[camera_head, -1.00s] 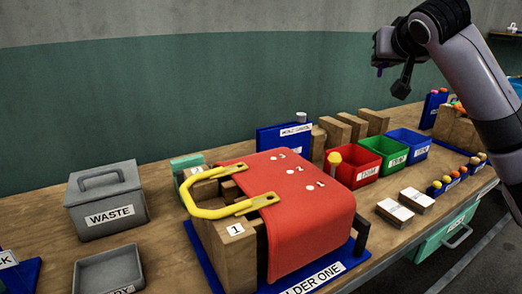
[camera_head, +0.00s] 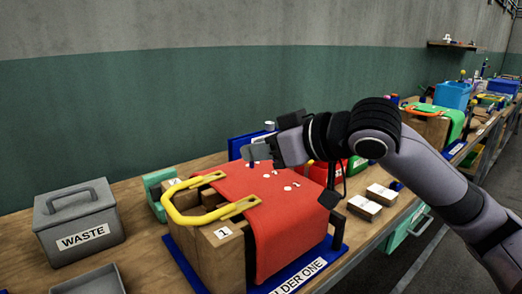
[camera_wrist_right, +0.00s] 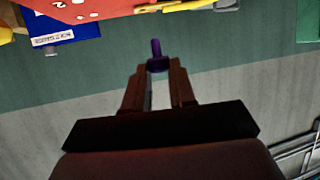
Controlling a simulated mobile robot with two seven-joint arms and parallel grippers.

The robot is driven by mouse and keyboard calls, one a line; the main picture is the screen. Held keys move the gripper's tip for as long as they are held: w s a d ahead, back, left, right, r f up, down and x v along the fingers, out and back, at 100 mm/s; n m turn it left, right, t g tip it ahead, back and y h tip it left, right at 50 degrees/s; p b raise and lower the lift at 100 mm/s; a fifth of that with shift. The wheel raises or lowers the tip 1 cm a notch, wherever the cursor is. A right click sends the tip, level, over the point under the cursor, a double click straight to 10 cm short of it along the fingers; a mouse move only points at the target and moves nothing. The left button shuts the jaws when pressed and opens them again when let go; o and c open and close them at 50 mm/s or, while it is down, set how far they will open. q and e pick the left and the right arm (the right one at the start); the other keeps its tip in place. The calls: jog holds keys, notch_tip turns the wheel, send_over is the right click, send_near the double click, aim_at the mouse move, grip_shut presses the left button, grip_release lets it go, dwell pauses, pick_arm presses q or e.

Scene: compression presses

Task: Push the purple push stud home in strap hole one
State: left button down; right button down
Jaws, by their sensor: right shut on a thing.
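The purple push stud (camera_wrist_right: 156,54) is held upright at the tips of my right gripper (camera_wrist_right: 157,75) in the right wrist view, its shank pointing away from the fingers. The strap lies over a wooden block (camera_head: 205,255) and has several small white marks or holes (camera_head: 287,188). I cannot tell which is hole one. The stud is apart from the strap in the wrist view. My left gripper is out of view.
A yellow handle (camera_head: 170,205) sticks out left of the strap. A grey waste box (camera_head: 80,222) stands at the left. White-topped blocks (camera_head: 365,207) lie at the right. Coloured bins behind are partly hidden by my right arm.

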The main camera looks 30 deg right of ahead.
aim_at(261, 207)
jog(key=shift+a, duration=0.1)
